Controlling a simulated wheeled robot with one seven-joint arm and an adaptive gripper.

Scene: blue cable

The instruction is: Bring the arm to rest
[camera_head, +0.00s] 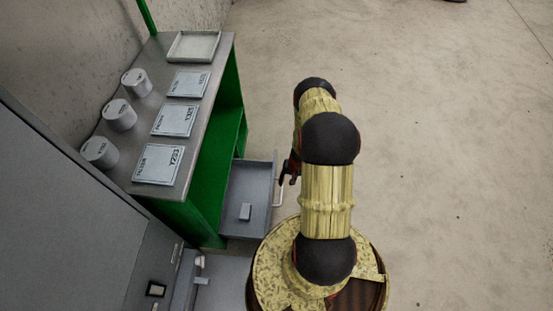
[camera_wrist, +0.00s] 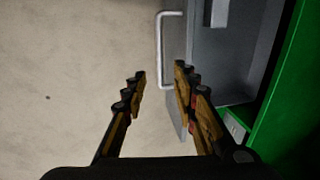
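My gripper (camera_wrist: 160,80) is open and empty in the wrist view, its two fingers apart with bare floor and the drawer front's edge showing between them. In the head view my gripper (camera_head: 288,172) is a small dark shape, mostly hidden behind my yellow and black arm. My arm stands out over my base. An open grey drawer (camera_head: 262,170) with a pale bar handle (camera_wrist: 160,50) is close by. The handle lies ahead of the fingers; I see no contact with it.
The drawer, holding a small grey block (camera_head: 245,211), sticks out of a green bench (camera_head: 231,95). Several grey cylinders and labelled plates and a pale tray (camera_head: 194,60) stand on top. A grey cabinet (camera_head: 60,220) is at left. The floor (camera_head: 450,130) at right is clear.

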